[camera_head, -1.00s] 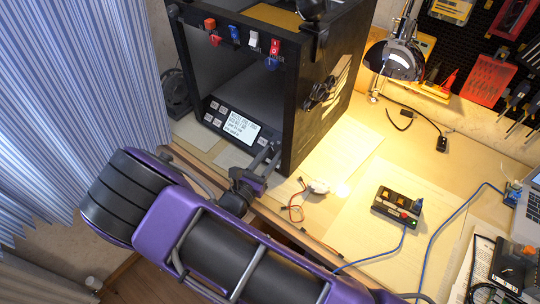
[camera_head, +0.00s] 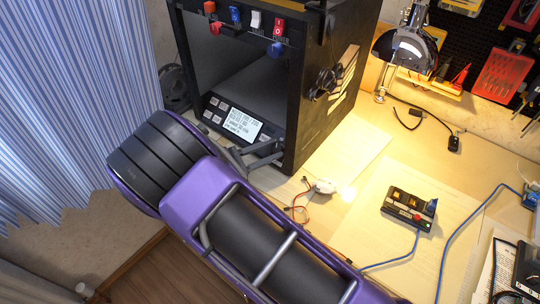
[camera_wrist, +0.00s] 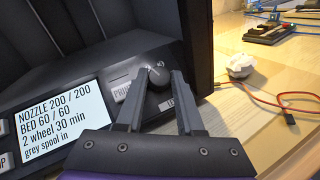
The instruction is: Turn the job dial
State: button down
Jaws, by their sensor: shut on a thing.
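The job dial (camera_wrist: 159,75) is a dark round knob with a pale pointer mark, on the sloped front panel of a black 3D printer (camera_head: 297,100). It sits right of the lit screen (camera_wrist: 52,120), which also shows in the head view (camera_head: 240,123). The screen reads nozzle 200 / 200, bed 60 / 60, "2 wheel 30 min" and "grey spool in". My gripper (camera_wrist: 160,80) has one finger on each side of the dial and is shut on it. In the head view my gripper (camera_head: 268,150) reaches the panel's right end; the dial cannot be made out there.
Panel buttons (camera_head: 211,110) lie left of the screen. Coloured switches (camera_head: 256,20) line the printer's top front edge. A small control box (camera_head: 408,208) stands farther right.

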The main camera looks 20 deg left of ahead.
jog(key=shift+a+m+g+h+b, duration=0.1)
jog(key=shift+m+g+h+b, duration=0.3)
jog(key=shift+m, duration=0.3)
jog(key=c, duration=0.8)
grip_release()
jog(key=shift+a, duration=0.1)
jog(key=v, duration=1.7)
jog(key=shift+a+r, duration=0.1)
jog(key=shift+r, duration=0.2)
